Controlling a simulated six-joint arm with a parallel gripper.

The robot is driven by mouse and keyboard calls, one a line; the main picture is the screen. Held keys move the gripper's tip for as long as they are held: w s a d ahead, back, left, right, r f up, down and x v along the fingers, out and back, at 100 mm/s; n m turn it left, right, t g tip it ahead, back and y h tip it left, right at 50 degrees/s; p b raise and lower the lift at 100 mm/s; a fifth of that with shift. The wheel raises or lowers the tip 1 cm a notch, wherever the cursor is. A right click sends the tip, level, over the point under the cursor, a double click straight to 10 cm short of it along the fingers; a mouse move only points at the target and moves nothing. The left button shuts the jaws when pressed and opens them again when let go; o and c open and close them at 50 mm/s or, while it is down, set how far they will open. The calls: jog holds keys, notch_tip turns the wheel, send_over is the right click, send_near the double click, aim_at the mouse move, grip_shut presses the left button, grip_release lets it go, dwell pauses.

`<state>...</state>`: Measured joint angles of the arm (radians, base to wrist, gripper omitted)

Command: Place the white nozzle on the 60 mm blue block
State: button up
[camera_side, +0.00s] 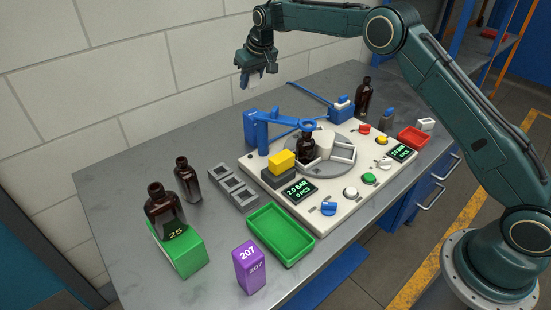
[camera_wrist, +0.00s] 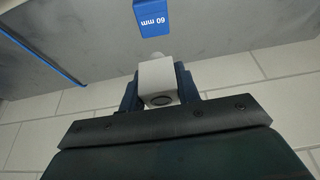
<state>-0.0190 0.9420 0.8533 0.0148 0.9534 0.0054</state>
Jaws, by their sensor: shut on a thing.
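The white nozzle (camera_wrist: 158,75) is a square white body with a round dark opening and a rounded tip. It is clamped between the blue fingers of my gripper (camera_wrist: 160,88) in the wrist view. In the side view my gripper (camera_side: 250,80) is high above the table's back edge near the wall, and the nozzle is too small to make out clearly. The blue block (camera_wrist: 153,14), marked "60 mm", is cut off by the top edge of the wrist view, apart from the nozzle. In the side view I cannot surely tell it from the blue parts behind the console.
The cream console (camera_side: 320,222) carries a turntable, buttons and a blue arm. A blue hose (camera_side: 305,92) lies behind it. Amber bottles (camera_side: 187,180), a green tray (camera_side: 280,235), a purple block (camera_side: 249,268) and a green block (camera_side: 180,250) stand at the left and front. The wall is close behind my gripper.

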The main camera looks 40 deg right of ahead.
jog(key=shift+f, duration=3.65)
jog(key=shift+f, duration=0.1)
jog(key=o, duration=1)
jog(key=shift+c, duration=0.2)
jog(key=shift+s+r, duration=0.15)
jog(key=shift+r, duration=0.4)
jog(key=v, duration=1.1)
jog(key=shift+r, duration=0.1)
